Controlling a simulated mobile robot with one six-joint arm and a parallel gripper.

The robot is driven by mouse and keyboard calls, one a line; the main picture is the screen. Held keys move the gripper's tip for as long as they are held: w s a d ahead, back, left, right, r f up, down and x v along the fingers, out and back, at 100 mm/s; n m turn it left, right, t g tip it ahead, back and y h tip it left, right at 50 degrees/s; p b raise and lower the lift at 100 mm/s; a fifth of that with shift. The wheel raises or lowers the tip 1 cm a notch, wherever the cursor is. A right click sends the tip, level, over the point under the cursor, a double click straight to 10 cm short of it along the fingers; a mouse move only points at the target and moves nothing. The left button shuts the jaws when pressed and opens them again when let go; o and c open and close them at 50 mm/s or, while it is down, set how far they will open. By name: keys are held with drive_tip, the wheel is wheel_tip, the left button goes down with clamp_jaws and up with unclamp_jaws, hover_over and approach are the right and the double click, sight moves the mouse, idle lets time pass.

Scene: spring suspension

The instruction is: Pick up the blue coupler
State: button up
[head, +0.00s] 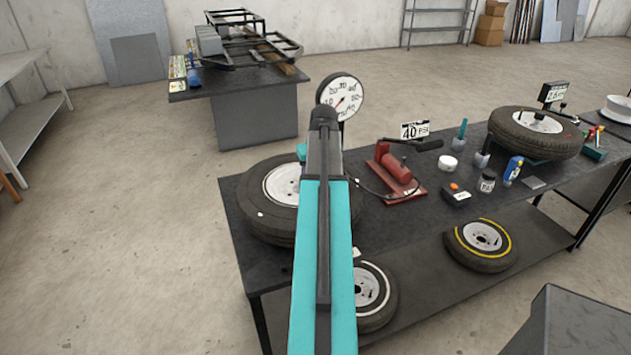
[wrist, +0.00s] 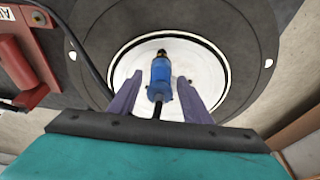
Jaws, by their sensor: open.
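The blue coupler (wrist: 160,78) shows in the wrist view, with a brass tip at its far end and a short black part at its near end. It appears over the white rim (wrist: 205,63) of a tire. My gripper (wrist: 157,92) is open, with one grey finger on each side of the coupler and a visible gap on both sides. I cannot tell its height relative to the fingertips. In the head view my arm hides the coupler and my gripper; the tire (head: 258,220) lies flat on the dark table's left end.
A red foot pump (head: 397,175) with a hose stands right of the tire; it also shows in the wrist view (wrist: 25,65). A round dial gauge (head: 341,95) stands behind the tire. Another tire (head: 536,132) and several small items occupy the table's right part.

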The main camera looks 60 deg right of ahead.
clamp_jaws()
drive_tip(key=shift+r, duration=0.2)
idle(0.3)
drive_tip(key=shift+d+r+b, duration=0.1)
drive_tip(key=shift+r+b, duration=0.75)
drive_tip(key=shift+r, duration=0.65)
drive_tip(key=s+a+r+b, duration=0.1)
drive_tip(key=s+a+b, duration=0.3)
drive_tip(key=s+a, duration=0.7)
drive_tip(key=shift+s+a+r, duration=0.15)
drive_tip(key=shift+a+r, duration=0.1)
drive_tip(key=shift+r, duration=0.1)
drive_tip(key=shift+r+p, duration=1.5)
drive_tip(key=shift+p, duration=0.05)
